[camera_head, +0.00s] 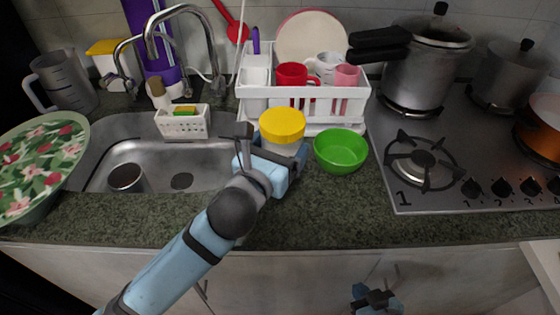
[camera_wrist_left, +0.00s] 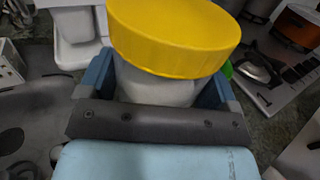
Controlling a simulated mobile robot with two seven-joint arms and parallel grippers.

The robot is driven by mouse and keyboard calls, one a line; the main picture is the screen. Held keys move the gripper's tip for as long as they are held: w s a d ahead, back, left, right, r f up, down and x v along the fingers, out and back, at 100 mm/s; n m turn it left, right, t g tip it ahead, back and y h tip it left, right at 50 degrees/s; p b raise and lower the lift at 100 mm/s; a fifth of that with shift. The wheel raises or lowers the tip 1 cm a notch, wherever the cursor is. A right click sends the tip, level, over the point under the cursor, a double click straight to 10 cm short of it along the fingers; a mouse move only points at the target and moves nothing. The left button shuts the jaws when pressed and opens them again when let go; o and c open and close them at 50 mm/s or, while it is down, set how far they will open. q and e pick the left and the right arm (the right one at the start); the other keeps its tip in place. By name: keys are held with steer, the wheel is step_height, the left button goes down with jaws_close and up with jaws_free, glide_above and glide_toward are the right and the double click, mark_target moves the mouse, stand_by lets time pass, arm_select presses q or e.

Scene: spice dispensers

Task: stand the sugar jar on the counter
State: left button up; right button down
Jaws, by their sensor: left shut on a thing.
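The sugar jar (camera_head: 282,127) has a yellow lid and a pale body, and stands about upright at the counter's middle. My left gripper (camera_head: 276,160) is shut on its body, below the lid. In the left wrist view the yellow lid of the jar (camera_wrist_left: 175,38) fills the top, with blue fingers on both sides of the pale body. I cannot tell whether the jar's base touches the counter (camera_head: 330,210), as my gripper hides it. My right gripper (camera_head: 376,298) is low at the bottom of the head view, below the counter front; its fingers are unclear.
A green bowl (camera_head: 341,150) is just right of the jar. A white dish rack (camera_head: 300,95) with cups stands behind it. The sink (camera_head: 165,165) is left and the stove (camera_head: 440,165) right. The front counter strip is clear.

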arm_select(q)
steer(key=shift+f+b, duration=0.4)
steer(key=shift+f, duration=1.35)
steer(key=shift+f, duration=0.1)
steer(key=o, duration=1.2)
steer(key=shift+f, duration=0.15)
steer(key=shift+c, duration=0.2)
steer(key=v, duration=1.2)
steer(key=shift+p, duration=0.4)
